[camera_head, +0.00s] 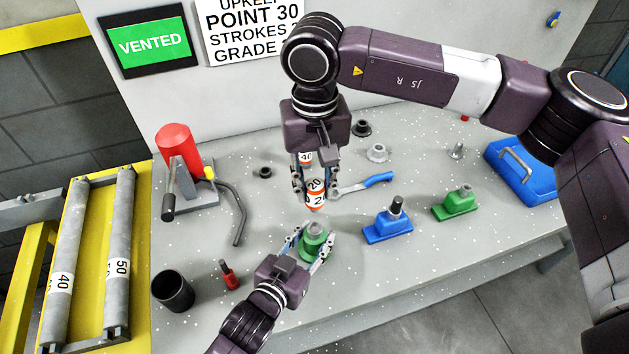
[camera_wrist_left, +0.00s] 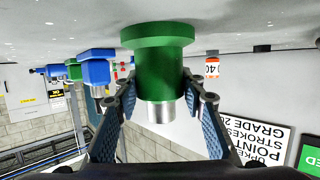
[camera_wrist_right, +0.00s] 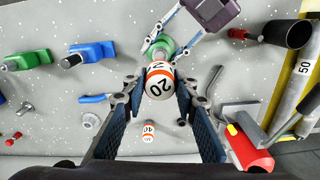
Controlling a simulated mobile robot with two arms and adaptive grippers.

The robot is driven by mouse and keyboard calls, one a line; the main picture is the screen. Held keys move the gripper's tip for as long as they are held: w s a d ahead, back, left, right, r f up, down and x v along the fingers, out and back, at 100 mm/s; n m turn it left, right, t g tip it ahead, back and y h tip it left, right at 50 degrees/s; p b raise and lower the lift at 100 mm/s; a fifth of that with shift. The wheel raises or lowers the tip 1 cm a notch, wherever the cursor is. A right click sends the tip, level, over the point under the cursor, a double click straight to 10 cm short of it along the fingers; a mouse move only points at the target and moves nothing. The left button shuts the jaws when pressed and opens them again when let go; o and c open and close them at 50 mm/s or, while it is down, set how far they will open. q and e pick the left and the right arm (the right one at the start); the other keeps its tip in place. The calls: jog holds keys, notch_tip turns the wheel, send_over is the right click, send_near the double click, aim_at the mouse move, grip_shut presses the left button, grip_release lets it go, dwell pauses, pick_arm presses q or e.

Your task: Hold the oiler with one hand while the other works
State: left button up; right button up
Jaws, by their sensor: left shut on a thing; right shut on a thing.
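The green oiler (camera_head: 314,246), a round body with a flanged base and a grey metal top, stands upright on the bench. My left gripper (camera_head: 312,243) is shut on it; the fingers flank the oiler (camera_wrist_left: 160,72) in the left wrist view. My right gripper (camera_head: 315,188) is shut on a white and orange cylinder marked 20 (camera_head: 315,193), which also shows in the right wrist view (camera_wrist_right: 158,82). The cylinder is above and behind the oiler, with a small gap between them in the head view.
A similar cylinder marked 40 (camera_head: 306,158) stands behind my right gripper. A blue-handled wrench (camera_head: 365,185), blue block (camera_head: 388,226) and green block (camera_head: 455,205) lie right. A red pump (camera_head: 178,150), black cup (camera_head: 173,290) and small red tool (camera_head: 228,275) stand left.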

aim_at(315, 184)
dwell(0.3)
jog(key=shift+f, duration=2.85)
jog(key=shift+f, duration=1.3)
jog(key=o, duration=1.3)
notch_tip(315, 184, up, 12)
jog(key=shift+c, duration=0.7)
